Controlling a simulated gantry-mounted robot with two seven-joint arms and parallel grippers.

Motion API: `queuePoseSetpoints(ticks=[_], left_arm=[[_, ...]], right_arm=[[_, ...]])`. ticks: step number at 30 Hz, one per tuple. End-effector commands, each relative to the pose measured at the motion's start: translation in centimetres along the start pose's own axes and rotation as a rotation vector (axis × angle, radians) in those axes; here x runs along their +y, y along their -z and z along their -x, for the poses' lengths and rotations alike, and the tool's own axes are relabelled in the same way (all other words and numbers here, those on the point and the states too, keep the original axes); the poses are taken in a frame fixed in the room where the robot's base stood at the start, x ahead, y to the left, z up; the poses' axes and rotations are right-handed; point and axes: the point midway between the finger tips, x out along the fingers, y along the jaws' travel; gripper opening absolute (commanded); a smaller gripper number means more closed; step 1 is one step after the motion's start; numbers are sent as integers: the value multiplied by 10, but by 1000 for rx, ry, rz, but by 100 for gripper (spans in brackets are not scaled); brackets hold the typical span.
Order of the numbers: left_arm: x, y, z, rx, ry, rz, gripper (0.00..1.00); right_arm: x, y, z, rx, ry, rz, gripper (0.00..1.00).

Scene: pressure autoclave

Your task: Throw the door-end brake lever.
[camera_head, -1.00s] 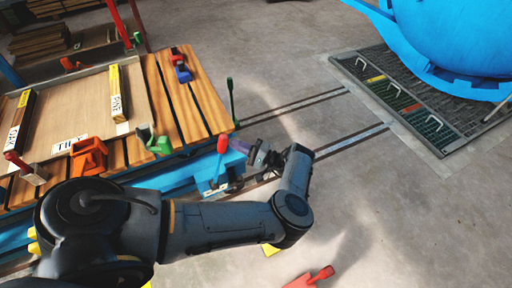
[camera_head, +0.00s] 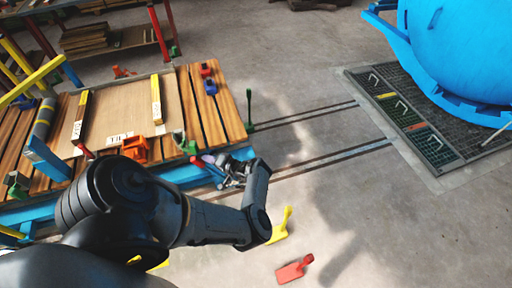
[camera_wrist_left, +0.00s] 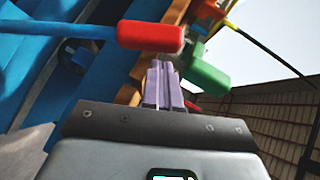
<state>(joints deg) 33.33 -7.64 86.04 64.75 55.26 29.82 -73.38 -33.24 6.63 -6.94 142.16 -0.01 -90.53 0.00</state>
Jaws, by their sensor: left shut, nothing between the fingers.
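The brake lever with a red grip (camera_wrist_left: 150,36) on a blue rod (camera_wrist_left: 60,30) shows in the left wrist view. In the head view its red grip (camera_head: 196,161) is small and partly hidden near my gripper, at the cart's near right corner. My left gripper (camera_head: 208,159) is shut, with nothing between its fingers. In the wrist view its purple fingertips (camera_wrist_left: 163,68) are just below the red grip, very close to it; I cannot tell whether they touch. A green clamp (camera_wrist_left: 203,77) is just beyond the grip. My right gripper is not in view.
The cart with a wooden deck (camera_head: 232,118) carries boards, an orange clamp (camera_head: 135,148) and a green-topped lever (camera_head: 249,100). Yellow (camera_head: 280,228) and red (camera_head: 294,270) chocks lie on the floor. Rails lead toward the blue autoclave (camera_head: 460,45).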

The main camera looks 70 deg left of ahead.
Motion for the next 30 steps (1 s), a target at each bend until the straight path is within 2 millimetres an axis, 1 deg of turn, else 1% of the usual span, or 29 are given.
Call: queuePoseSetpoints(ticks=[1, 3, 9, 15, 23, 30], left_arm=[[-2, -3, -2, 3, 1, -6, 0], [-1, -7, -5, 7, 0, -8, 0], [2, -16, -11, 11, -3, -11, 0], [4, -20, -13, 10, -5, -13, 0], [5, -20, -12, 10, -7, -14, 0], [2, -13, -8, 13, -6, -11, 0]], right_arm=[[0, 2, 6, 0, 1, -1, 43], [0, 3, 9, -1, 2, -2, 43], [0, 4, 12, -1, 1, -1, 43], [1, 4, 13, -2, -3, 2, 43], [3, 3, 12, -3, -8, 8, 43], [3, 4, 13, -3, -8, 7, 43]])
